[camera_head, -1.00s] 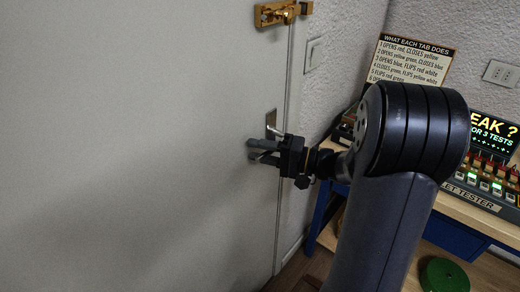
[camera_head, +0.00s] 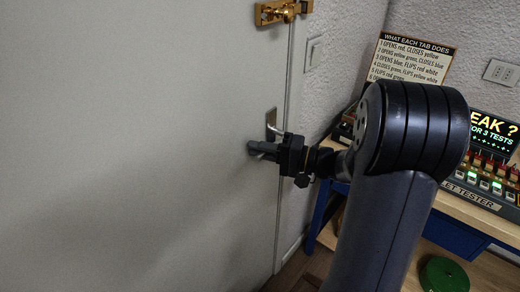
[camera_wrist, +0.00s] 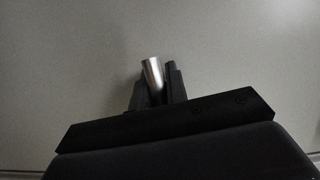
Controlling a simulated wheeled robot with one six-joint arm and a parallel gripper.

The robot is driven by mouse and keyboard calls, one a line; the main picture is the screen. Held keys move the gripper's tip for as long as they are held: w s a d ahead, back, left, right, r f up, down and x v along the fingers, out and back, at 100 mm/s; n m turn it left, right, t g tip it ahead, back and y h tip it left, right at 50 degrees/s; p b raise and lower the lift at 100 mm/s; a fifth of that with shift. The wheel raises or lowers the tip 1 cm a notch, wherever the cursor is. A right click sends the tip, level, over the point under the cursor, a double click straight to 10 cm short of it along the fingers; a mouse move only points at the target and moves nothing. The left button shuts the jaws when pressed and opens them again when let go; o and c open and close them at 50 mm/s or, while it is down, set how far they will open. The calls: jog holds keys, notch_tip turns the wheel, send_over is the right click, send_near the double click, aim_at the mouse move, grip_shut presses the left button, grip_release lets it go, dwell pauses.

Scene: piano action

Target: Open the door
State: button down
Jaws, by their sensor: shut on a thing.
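The pale grey door (camera_head: 130,150) fills the left of the head view, and its edge lies along the frame beside it. A silver lever handle (camera_head: 272,118) sits near that edge, partly hidden by my gripper. My gripper (camera_head: 258,150) is at the handle with its fingers close together. In the wrist view, the bright metal end of the handle (camera_wrist: 152,74) shows between the two dark fingers of my gripper (camera_wrist: 157,80). The gripper is shut on it. A brass bolt (camera_head: 283,12) is at the top of the door edge; whether it is drawn cannot be told.
A textured wall with a light switch (camera_head: 313,54) is right of the door. A wooden bench (camera_head: 480,240) with a tester box (camera_head: 490,165) and a sign (camera_head: 411,60) stands at right. A green round thing (camera_head: 444,275) lies low at right.

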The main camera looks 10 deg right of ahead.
aim_at(250, 162)
jog(key=shift+f, duration=0.1)
notch_tip(250, 162, down, 3)
jog(key=n+b, duration=0.2)
jog(key=b, duration=0.4)
jog(key=shift+r+h, duration=0.2)
jog(key=shift+h, duration=0.2)
jog(key=n+b, duration=0.1)
jog(key=b, duration=0.1)
jog(key=f+b, duration=0.1)
jog(key=b, duration=0.1)
jog(key=shift+w+d+f+n+h+b, duration=0.15)
jog(key=shift+d+f+n+h+b, duration=0.05)
jog(key=shift+n+h+b, duration=0.2)
jog(key=b, duration=0.1)
jog(key=f+n+b, duration=0.1)
jog(key=b, duration=0.1)
jog(key=shift+w+d+h, duration=0.15)
jog(key=shift+d+h, duration=0.1)
jog(key=shift+h, duration=0.15)
jog(key=b, duration=0.1)
jog(key=n+b, duration=0.1)
jog(key=shift+w+d+f+b, duration=0.2)
jog(key=shift+d+f+b, duration=0.05)
jog(key=shift+b, duration=0.15)
jog(key=shift+n+h, duration=0.3)
